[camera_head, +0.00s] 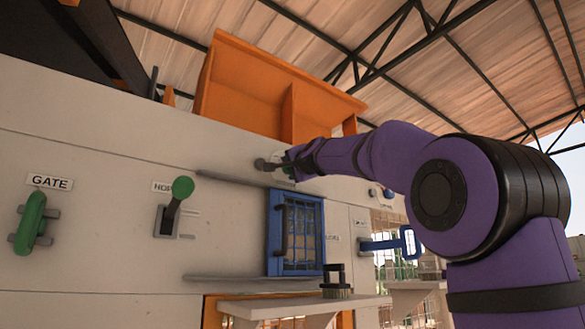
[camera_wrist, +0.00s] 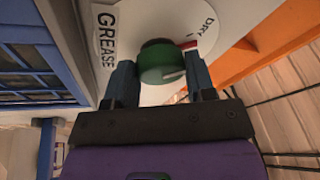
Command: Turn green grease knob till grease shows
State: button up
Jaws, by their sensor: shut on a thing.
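The green grease knob (camera_wrist: 158,60) is in the upper middle of the wrist view, a round knob with a pale mark near its lower edge. It stands on a white round dial (camera_wrist: 207,14) that reads "DRY" and has a small red mark beside the knob. A "GREASE" label (camera_wrist: 106,38) is to its left. My gripper (camera_wrist: 160,74) is shut on the knob, one finger on each side. In the head view my gripper (camera_head: 280,163) is at the pale wall under the orange hopper; the knob is not clear there. I see no grease; part of the dial is hidden.
In the head view, a blue barred door (camera_head: 296,233) is below my gripper, between narrow ledges. A blue handle (camera_head: 392,244) is to its right. A green-knobbed lever (camera_head: 181,190) and a green GATE handle (camera_head: 31,224) are on the left. A black-handled brush (camera_head: 335,281) stands on a shelf.

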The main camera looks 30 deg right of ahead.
jog(key=shift+r+m+g, duration=0.15)
jog(key=shift+m+g, duration=0.6)
jog(key=shift+m, duration=1.9)
jog(key=shift+r+m+g, duration=0.2)
jog(key=shift+m+g, duration=0.6)
jog(key=shift+m, duration=1.8)
jog(key=shift+r+m+g, duration=0.15)
jog(key=shift+m+g, duration=0.6)
jog(key=shift+m, duration=1.9)
jog(key=o, duration=0.9)
jog(key=v, duration=1)
jog(key=shift+s+r, duration=0.15)
jog(key=shift+s, duration=0.25)
